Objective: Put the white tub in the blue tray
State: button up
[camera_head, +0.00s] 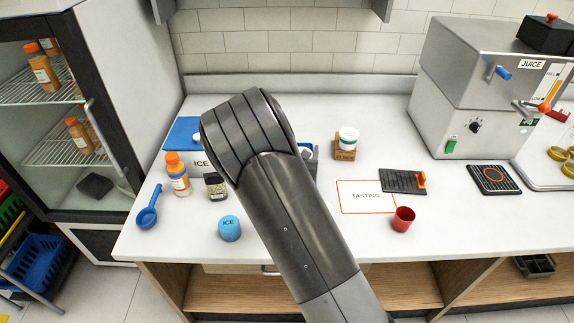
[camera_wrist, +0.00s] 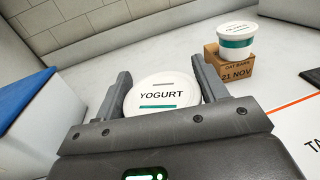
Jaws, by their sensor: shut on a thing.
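A white tub (camera_wrist: 155,92) with a YOGURT lid stands between the two fingers of my gripper (camera_wrist: 163,90) in the wrist view. The gripper is shut on it. In the head view my arm covers most of the gripper and tub; a bit of white (camera_head: 306,149) shows beside the arm. A second white tub (camera_head: 348,136) with a teal band sits on a small brown box; it also shows in the wrist view (camera_wrist: 237,38). A flat blue surface (camera_head: 181,133) lies at the back left, partly behind my arm; I cannot tell whether it is the blue tray.
The brown box (camera_wrist: 236,70) stands right of my gripper. A red cup (camera_head: 403,219) and juicer (camera_head: 470,90) stand right.

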jog(key=a+f, duration=0.1)
jog(key=w+a+f, duration=0.1)
jog(key=a, duration=0.1)
jog(key=a+f, duration=0.1)
jog(key=shift+w+a, duration=0.3)
jog(key=shift+f, duration=1.95)
jog(key=shift+f, duration=0.1)
jog(key=o, duration=1.1)
jog(key=shift+c, duration=0.2)
